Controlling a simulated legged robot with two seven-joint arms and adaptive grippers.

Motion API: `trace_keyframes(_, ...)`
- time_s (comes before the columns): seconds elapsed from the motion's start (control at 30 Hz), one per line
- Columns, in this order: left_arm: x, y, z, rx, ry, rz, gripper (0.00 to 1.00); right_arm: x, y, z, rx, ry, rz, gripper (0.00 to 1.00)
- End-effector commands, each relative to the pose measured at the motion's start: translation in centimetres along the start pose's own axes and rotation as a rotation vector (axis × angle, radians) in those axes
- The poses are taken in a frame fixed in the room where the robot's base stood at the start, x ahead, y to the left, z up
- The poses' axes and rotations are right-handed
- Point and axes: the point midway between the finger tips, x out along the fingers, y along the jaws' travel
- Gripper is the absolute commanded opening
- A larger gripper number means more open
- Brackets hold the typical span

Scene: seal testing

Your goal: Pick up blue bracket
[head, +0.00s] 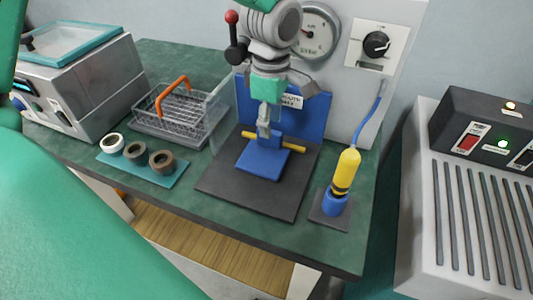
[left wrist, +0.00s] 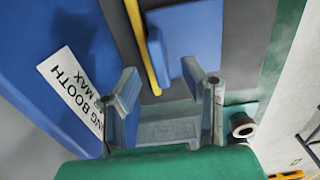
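The blue bracket (head: 263,162) sits on a dark square plate (head: 222,180) in front of a blue upright panel (head: 313,115). It has a flat base and an upright part, with a yellow rod (head: 293,149) running across it. My left gripper (head: 264,130) points down just above the upright part. In the left wrist view the gripper (left wrist: 163,78) is open, its two fingers spread and nothing between the tips. The bracket (left wrist: 157,50) and rod (left wrist: 139,40) lie just beyond the tips. Whether a finger touches the bracket cannot be told. My right gripper is not in view.
A wire basket (head: 177,115) with an orange handle and a teal strip (head: 120,160) with several rings stand left. A yellow bottle (head: 346,170) in a blue holder stands right, its blue hose rising. The labelled panel (left wrist: 45,40) is close beside the gripper.

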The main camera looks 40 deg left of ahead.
Motion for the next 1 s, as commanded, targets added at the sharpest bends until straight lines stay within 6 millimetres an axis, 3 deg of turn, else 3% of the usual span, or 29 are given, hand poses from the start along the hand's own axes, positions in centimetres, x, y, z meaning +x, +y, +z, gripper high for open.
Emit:
trace_keyframes(0.03,1.2,0.0,0.0,0.0,0.0,-0.005,0.38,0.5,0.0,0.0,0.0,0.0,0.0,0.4)
trace_keyframes(0.2,3.3,0.0,0.0,0.001,0.002,-0.003,0.38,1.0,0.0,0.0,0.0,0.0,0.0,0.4)
trace_keyframes(0.47,3.5,0.0,0.0,0.001,0.001,0.001,0.38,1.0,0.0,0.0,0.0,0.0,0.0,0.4)
trace_keyframes(0.5,3.5,0.0,0.0,0.001,0.001,0.0,0.34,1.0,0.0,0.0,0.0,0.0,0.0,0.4)
trace_keyframes(0.6,3.5,0.1,0.0,0.001,0.001,0.0,0.0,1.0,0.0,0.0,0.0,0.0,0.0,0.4)
trace_keyframes(1.0,3.1,0.1,0.0,0.001,0.001,0.003,0.0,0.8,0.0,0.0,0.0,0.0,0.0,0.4)
